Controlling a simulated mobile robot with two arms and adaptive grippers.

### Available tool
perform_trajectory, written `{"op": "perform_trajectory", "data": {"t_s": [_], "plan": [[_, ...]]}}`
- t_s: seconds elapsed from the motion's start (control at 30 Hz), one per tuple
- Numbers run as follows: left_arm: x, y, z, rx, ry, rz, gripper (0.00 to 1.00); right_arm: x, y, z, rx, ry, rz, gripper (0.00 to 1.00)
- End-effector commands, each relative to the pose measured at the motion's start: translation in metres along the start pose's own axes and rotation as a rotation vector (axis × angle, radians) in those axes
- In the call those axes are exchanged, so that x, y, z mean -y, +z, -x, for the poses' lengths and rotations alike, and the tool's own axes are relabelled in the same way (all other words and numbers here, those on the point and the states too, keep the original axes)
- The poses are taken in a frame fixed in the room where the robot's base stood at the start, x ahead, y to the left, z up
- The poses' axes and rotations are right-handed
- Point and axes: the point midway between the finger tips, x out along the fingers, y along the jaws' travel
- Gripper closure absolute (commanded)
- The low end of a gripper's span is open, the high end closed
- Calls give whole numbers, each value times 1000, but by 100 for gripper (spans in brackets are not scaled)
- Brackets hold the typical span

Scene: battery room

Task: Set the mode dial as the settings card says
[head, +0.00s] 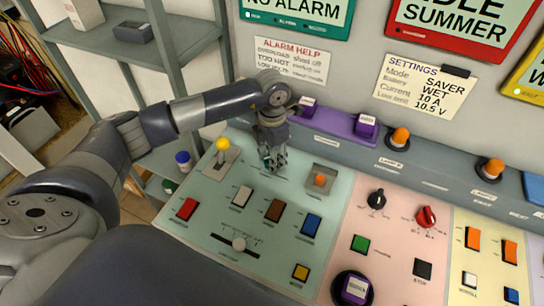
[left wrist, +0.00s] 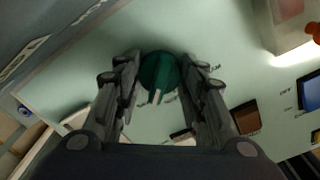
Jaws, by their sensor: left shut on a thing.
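The settings card (head: 426,87) on the back wall reads Mode SAVER, Battery WET, 10 A and 10.5 V. A round green dial (left wrist: 158,72) with a white pointer mark is on the pale green panel (head: 228,248). In the left wrist view the mark points toward the bottom of the picture. Small labels surround the dial, too blurred to read. My left gripper (head: 272,168) is over the panel, and it also shows in the left wrist view (left wrist: 160,80), its fingers shut on either side of the dial. In the head view it hides most of the dial. My right gripper is out of view.
A yellow-knobbed lever (head: 222,145) stands left of my gripper and an orange knob (head: 319,180) right of it. Coloured rocker switches, including a brown one (head: 273,210), lie in front. A black knob (head: 376,198) and a red knob (head: 426,216) are on the pink panel.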

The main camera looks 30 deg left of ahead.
Motion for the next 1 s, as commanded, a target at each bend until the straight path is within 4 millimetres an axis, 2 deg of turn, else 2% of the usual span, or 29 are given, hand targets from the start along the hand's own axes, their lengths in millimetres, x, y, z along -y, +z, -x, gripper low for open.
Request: {"op": "perform_trajectory", "data": {"t_s": [0.07,0.1,0.17,0.2,0.5,0.63,0.77,1.0], "plan": [[0,0,1,1,2,-1,87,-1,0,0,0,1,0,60],[0,0,1,1,2,-1,58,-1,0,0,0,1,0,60],[0,0,1,1,2,-1,45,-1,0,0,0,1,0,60],[0,0,1,1,2,-1,42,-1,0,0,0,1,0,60],[0,0,1,1,1,0,42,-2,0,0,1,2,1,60],[-1,1,10,3,3,1,42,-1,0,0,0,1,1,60],[-1,1,32,5,4,0,42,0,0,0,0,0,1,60],[-1,1,84,5,4,1,42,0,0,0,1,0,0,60]]}}
